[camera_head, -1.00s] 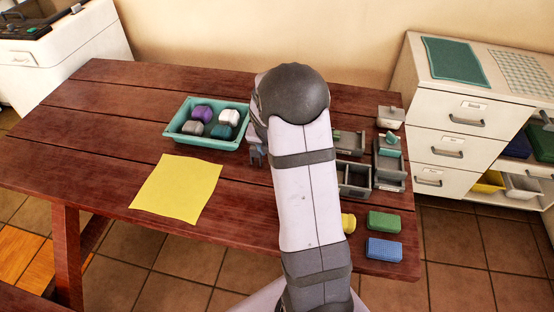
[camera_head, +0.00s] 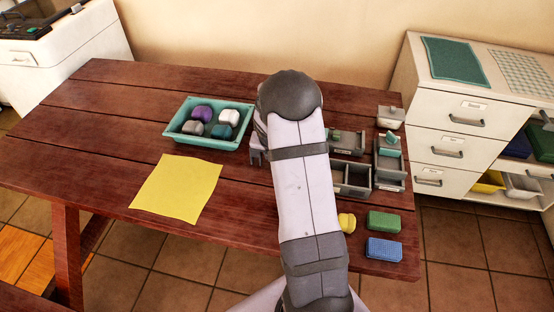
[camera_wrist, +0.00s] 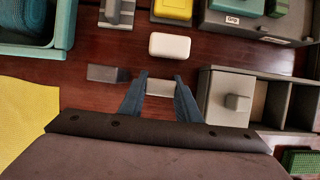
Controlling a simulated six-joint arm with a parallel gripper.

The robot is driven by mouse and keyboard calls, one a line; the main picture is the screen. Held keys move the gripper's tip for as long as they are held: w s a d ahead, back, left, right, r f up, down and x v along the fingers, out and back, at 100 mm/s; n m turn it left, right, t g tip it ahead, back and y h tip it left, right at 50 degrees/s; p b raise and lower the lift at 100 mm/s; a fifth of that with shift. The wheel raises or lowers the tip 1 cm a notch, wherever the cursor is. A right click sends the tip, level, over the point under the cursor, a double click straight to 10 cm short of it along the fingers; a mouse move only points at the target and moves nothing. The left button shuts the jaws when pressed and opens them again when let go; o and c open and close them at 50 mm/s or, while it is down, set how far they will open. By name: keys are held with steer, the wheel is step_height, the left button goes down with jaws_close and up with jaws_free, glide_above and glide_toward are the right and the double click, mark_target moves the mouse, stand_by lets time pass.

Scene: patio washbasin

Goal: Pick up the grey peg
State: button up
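A light grey block, which looks like the grey peg (camera_wrist: 160,87), lies between the two blue-grey fingers of my gripper (camera_wrist: 161,82) in the wrist view. Its ends come close to both fingers; I cannot tell whether they press on it. A second grey piece (camera_wrist: 106,73) lies just left of the fingers.
A teal tray (camera_head: 180,137) holds several rounded blocks. A yellow sheet (camera_head: 176,188) lies left on the wooden table. A white block (camera_wrist: 170,46) lies just beyond the fingers. Grey boxes (camera_head: 352,192), a green sponge (camera_head: 384,222) and a blue one (camera_head: 384,249) are to the right.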

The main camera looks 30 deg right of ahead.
step_height(320, 180, up, 10)
steer(key=shift+r+p, duration=0.1)
steer(key=shift+p, duration=0.3)
stand_by(0.4)
